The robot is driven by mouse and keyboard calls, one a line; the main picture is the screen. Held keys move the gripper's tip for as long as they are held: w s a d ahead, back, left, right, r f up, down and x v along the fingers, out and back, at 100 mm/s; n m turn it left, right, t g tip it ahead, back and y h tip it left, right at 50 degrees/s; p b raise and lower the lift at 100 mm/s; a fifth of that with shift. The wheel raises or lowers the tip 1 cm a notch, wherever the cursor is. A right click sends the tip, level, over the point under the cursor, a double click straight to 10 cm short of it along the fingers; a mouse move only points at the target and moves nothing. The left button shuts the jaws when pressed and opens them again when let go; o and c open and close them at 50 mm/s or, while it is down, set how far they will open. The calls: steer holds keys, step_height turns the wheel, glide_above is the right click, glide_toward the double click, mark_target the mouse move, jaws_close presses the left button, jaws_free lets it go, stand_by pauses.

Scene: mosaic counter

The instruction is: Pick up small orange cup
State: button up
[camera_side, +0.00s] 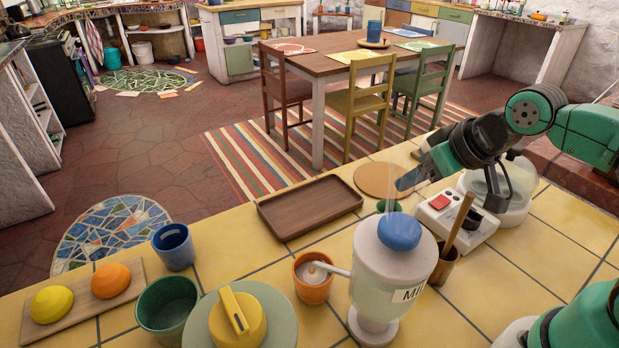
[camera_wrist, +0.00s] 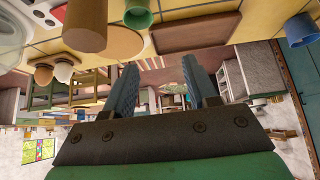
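The small orange cup (camera_side: 313,280) stands upright on the yellow tiled counter in the side view. The spout of a pale dispenser (camera_side: 376,268) reaches over its rim, and something greyish shows inside its mouth. I cannot make out the cup in the wrist view. My gripper (camera_side: 408,180) is in the air above the back right of the counter, behind and to the right of the cup and well apart from it. In the wrist view, my gripper's two blue fingers (camera_wrist: 160,62) are spread with nothing between them, so it is open.
The dispenser stands close on the cup's right. A yellow-knobbed lid (camera_side: 275,325), green cup (camera_side: 152,312) and blue cup (camera_side: 174,252) are to its left. A brown tray (camera_side: 282,222) lies behind it. A wooden holder (camera_side: 441,275) and white scale (camera_side: 430,214) stand right.

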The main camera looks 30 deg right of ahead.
steer(key=o, duration=0.6)
steer(key=m+g+y, duration=0.6)
steer(key=m+g, duration=0.4)
steer(key=m, duration=0.3)
glide_toward(304, 300)
steer(key=shift+m, duration=0.3)
steer(key=shift+x, duration=2.25)
